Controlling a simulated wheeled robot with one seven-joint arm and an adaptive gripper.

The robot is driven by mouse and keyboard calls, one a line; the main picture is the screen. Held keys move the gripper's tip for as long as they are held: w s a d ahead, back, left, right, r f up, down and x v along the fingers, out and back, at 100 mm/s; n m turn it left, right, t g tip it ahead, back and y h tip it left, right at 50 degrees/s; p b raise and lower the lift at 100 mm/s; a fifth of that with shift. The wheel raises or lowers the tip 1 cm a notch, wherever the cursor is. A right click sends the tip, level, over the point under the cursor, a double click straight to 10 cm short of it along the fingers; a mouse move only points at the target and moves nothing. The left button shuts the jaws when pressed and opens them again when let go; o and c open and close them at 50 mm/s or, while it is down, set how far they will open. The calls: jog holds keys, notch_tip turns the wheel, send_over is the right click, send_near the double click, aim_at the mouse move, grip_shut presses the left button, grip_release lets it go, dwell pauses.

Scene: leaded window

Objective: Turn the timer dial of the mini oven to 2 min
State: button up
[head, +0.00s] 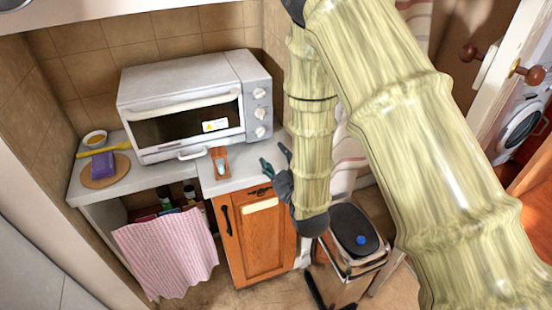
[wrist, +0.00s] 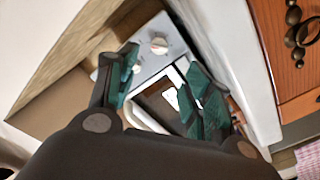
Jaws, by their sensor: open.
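The white mini oven (head: 180,88) stands on the counter against the tiled wall, its door shut. Three round light dials run down the right side of its front: a top dial (head: 259,93), a middle dial (head: 260,113) and a bottom dial (head: 260,132). Their markings are too small to read, so I cannot tell which is the timer or its setting. My gripper (head: 275,161) is open and empty, below and right of the dials, apart from them. In the wrist view, one dial (wrist: 158,45) shows beyond the open teal fingers (wrist: 163,70); another is partly hidden by the left finger.
A small brown-framed object (head: 220,162) lies on the counter before the oven. At left are a purple block (head: 102,163) on a round board and a bowl (head: 95,138). A wooden cabinet (head: 262,240) is below; a lidded bin (head: 355,232) stands right of it.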

aim_at(262, 134)
jog(key=shift+f, duration=0.1)
jog(key=w+b, duration=0.1)
jog(key=b, duration=0.8)
jog(key=shift+w+a+f+b, duration=0.1)
jog(key=shift+w+f+b, duration=0.15)
jog(key=shift+w+b, duration=0.1)
jog(key=shift+b, duration=0.8)
jog(key=b, duration=0.6)
jog(key=shift+a+r+n+b, duration=0.1)
jog(key=shift+n+b, duration=0.25)
jog(key=shift+n, duration=0.05)
jog(key=shift+s+r+b, duration=0.15)
jog(key=shift+s+b, duration=0.1)
jog(key=shift+b, duration=0.65)
jog(key=shift+w+a+r, duration=0.25)
jog(key=shift+w+r, duration=0.05)
jog(key=shift+w, duration=0.1)
jog(key=x, duration=0.9)
jog(key=shift+w+a+f, duration=0.1)
jog(key=shift+w, duration=0.25)
